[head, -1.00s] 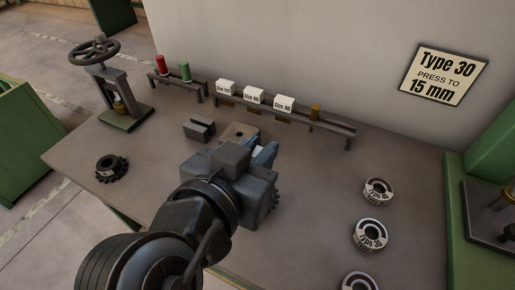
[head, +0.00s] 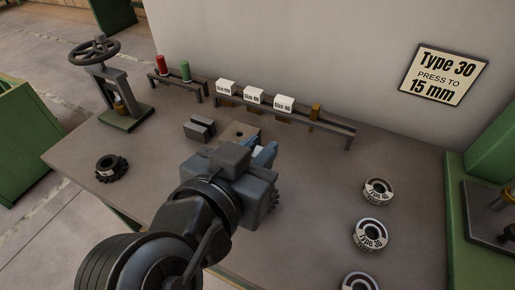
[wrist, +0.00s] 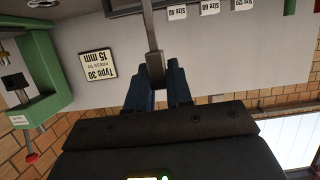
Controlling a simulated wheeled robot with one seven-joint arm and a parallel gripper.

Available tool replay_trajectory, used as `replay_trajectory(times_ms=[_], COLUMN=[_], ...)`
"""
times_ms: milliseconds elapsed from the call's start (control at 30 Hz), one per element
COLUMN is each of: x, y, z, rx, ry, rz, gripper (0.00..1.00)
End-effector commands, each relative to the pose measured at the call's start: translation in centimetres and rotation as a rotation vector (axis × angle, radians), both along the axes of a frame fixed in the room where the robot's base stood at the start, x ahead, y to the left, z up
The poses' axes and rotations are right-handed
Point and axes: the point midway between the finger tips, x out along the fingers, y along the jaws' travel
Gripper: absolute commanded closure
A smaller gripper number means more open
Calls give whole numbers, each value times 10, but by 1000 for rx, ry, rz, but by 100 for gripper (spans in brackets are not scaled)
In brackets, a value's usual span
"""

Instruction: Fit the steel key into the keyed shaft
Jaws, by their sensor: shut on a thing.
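My gripper (head: 264,153) is low over the middle of the bench, seen from behind in the head view. In the wrist view its two blue fingers (wrist: 158,88) are shut on a small dark block, which I take to be the steel key (wrist: 155,70). A long grey bar runs from the block to the top edge of the wrist view; I cannot tell whether it belongs to the block. In the head view my gripper and arm hide most of what is held. I cannot clearly pick out the keyed shaft.
A brown block with a hole (head: 238,132) and a grey slotted block (head: 199,129) stand just beyond my gripper. A rack (head: 325,125) with white size boxes (head: 255,95) runs along the wall. A black gear (head: 111,168) lies left; labelled rings (head: 370,235) lie right.

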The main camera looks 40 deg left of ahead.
Motion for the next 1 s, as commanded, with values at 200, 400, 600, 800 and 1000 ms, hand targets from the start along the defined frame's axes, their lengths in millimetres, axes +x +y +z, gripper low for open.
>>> replay_trajectory(times_ms=[200, 400, 600, 800, 1000], x=[0, 0, 0, 0, 0], y=[0, 0, 0, 0, 0], z=[-3, -8, -12, -17, -21], rx=[0, 0, 0, 0, 0], ry=[0, 0, 0, 0, 0], rz=[0, 0, -1, -1, -1], gripper=[100, 100, 100, 100, 100])
